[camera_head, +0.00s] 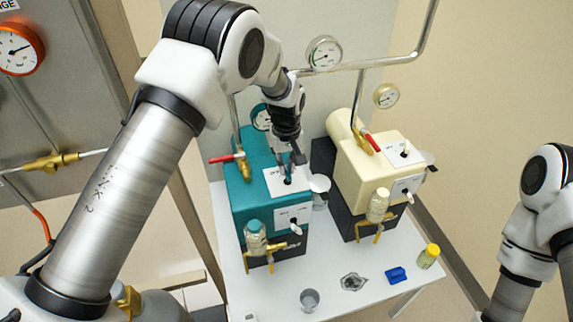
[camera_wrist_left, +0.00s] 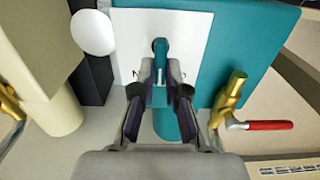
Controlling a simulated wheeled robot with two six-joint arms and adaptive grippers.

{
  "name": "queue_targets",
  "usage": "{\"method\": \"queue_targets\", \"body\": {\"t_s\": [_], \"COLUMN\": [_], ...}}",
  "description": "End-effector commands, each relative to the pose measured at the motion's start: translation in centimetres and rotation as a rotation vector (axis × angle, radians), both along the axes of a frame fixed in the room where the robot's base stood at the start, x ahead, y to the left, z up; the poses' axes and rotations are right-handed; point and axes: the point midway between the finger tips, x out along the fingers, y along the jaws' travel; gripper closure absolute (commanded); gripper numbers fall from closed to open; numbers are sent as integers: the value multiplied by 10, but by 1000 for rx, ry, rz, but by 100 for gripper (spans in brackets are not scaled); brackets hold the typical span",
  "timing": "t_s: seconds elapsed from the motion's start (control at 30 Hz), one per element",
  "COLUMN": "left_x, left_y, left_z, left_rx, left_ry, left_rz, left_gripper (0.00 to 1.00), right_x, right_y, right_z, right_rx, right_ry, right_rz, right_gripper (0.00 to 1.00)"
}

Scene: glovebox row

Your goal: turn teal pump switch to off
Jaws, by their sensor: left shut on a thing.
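The teal pump (camera_head: 252,196) stands on the white table, with a white plate on its top. The teal pump switch (camera_wrist_left: 160,47) rises from this white plate (camera_wrist_left: 190,35). My left gripper (camera_head: 289,172) reaches down from above onto the plate. In the left wrist view its two fingers (camera_wrist_left: 161,80) are closed on the switch, one on each side. In the head view the gripper mostly hides the switch, and I cannot read its marked position. My right arm is at the right edge, with its gripper out of view.
A cream pump (camera_head: 370,165) stands right of the teal one. A red-handled brass valve (camera_head: 243,160) and pipes rise behind. A glass beaker (camera_head: 310,299), a blue block (camera_head: 396,275) and a yellow-capped jar (camera_head: 428,256) sit on the white table (camera_head: 275,290).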

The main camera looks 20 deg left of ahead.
Motion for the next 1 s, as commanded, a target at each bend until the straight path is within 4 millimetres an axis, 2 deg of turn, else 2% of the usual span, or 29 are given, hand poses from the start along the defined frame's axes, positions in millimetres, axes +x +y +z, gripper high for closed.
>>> {"method": "queue_targets", "body": {"t_s": [0.27,0.7,1.0], "left_x": [-1,-4,-5], "left_y": [1,4,5], "left_z": [-2,-2,-3], "left_rx": [1,1,1], "left_ry": [1,1,2], "left_rz": [79,372,506], "left_gripper": [100,100,100], "right_x": [0,0,0], "right_y": [0,0,0], "right_z": [-1,-2,-2], "right_rx": [0,0,0], "right_ry": [0,0,0], "right_rz": [0,0,0], "right_gripper": [60,60,60]}}
